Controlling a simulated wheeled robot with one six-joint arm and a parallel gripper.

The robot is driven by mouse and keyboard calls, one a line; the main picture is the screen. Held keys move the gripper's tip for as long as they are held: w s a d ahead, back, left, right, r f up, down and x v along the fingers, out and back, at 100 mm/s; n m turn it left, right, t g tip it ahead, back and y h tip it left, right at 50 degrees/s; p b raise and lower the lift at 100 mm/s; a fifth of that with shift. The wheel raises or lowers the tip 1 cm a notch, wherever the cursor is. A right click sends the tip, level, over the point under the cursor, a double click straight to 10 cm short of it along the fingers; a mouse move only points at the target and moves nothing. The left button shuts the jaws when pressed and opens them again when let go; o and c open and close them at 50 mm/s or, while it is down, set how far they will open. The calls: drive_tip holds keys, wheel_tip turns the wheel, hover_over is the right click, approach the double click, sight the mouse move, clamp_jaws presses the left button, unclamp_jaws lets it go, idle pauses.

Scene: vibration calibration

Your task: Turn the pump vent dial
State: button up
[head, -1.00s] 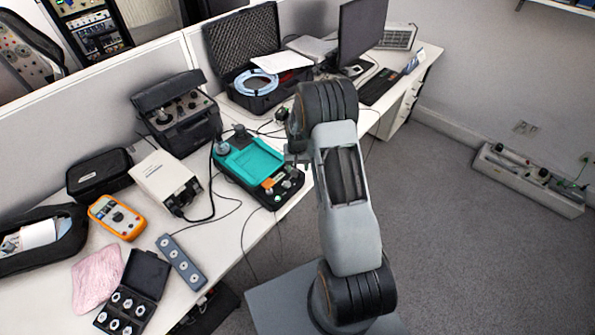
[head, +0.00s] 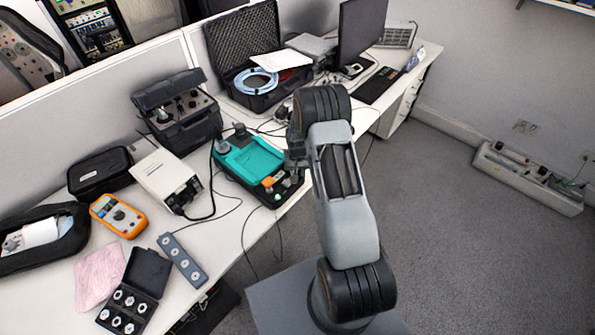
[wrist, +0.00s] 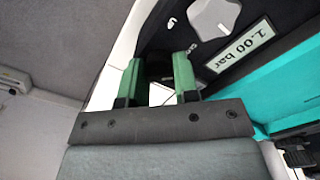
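The teal and black pump (head: 253,160) lies near the front edge of the bench. In the wrist view its black panel carries a light grey knob (wrist: 213,15) and a label reading "1.00 bar" (wrist: 239,46). I cannot tell whether this knob is the vent dial. My gripper (wrist: 157,76) has two green fingertips, spread apart over the panel's edge, below and left of the knob. A dark, partly hidden shape and a white patch show between them. Nothing is clearly held. In the head view my gripper (head: 296,158) is at the pump's right side, partly hidden by my arm.
A white box (head: 166,178), an orange multimeter (head: 118,215) and a dark instrument case (head: 180,115) stand left of the pump. An open foam-lined case (head: 243,45) is behind it. Cables lie on the bench.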

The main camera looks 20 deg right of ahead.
drive_tip(key=c, duration=0.4)
drive_tip(key=shift+m+b, duration=0.3)
drive_tip(key=m+b, duration=0.2)
drive_tip(key=shift+f+m+b, duration=0.2)
drive_tip(key=shift+m+b, duration=0.1)
drive_tip(key=shift+b, duration=0.05)
drive_tip(key=m+b, duration=0.3)
drive_tip(key=m, duration=0.1)
drive_tip(key=shift+m, duration=0.3)
drive_tip(key=m+b, duration=0.2)
drive_tip(key=m, duration=0.3)
drive_tip(key=shift+r+b, duration=0.1)
drive_tip(key=shift+b, duration=0.3)
drive_tip(key=shift+r+m+b, duration=0.1)
drive_tip(key=shift+m+b, duration=0.65)
drive_tip(key=shift+m, duration=1.75)
